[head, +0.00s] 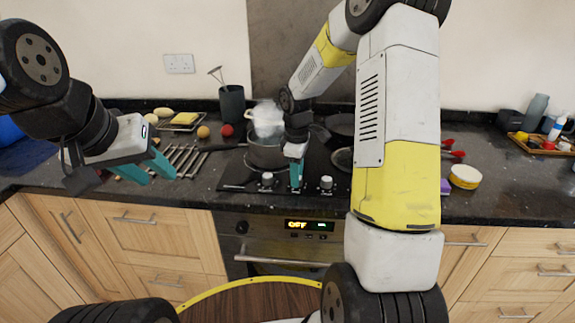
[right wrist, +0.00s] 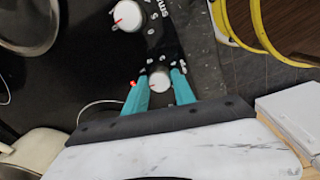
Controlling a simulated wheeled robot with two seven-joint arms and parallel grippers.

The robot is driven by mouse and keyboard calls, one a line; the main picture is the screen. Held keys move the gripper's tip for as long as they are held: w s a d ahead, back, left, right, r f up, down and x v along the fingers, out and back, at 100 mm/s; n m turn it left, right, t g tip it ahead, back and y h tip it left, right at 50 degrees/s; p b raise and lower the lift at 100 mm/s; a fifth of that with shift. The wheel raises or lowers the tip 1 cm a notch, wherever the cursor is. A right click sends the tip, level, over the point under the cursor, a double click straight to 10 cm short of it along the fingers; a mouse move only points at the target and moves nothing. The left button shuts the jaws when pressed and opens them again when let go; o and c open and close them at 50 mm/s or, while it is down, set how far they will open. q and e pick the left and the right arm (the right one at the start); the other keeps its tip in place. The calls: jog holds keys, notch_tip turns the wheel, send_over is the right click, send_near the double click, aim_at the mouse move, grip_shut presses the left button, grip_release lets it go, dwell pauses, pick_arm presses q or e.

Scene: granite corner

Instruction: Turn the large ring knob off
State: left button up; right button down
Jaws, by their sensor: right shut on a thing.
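A row of white knobs stands along the front of the black cooktop (head: 235,182). In the head view the left knob (head: 267,179) and the right knob (head: 327,183) show; the middle one is hidden by my right gripper (head: 296,175). In the right wrist view, that gripper (right wrist: 160,90) is shut on the middle white knob (right wrist: 160,80), with a teal finger on each side. A red light glows beside it. Another knob (right wrist: 127,15) with a red mark is above, near partly readable lettering. My left gripper (head: 148,170) is open and empty, over the counter at left.
A dark pot (head: 268,150) with something white above it stands on the cooktop's left. A dark pan (head: 341,124) sits at the back. A metal rack (head: 184,160) lies left of the cooktop. The oven display (head: 308,225) below reads OFF.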

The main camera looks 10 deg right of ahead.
jog(key=c, duration=1)
grip_release()
jog(key=shift+c, duration=0.2)
notch_tip(320, 180, up, 7)
jog(key=shift+s+a, duration=0.1)
jog(key=shift+r, duration=0.4)
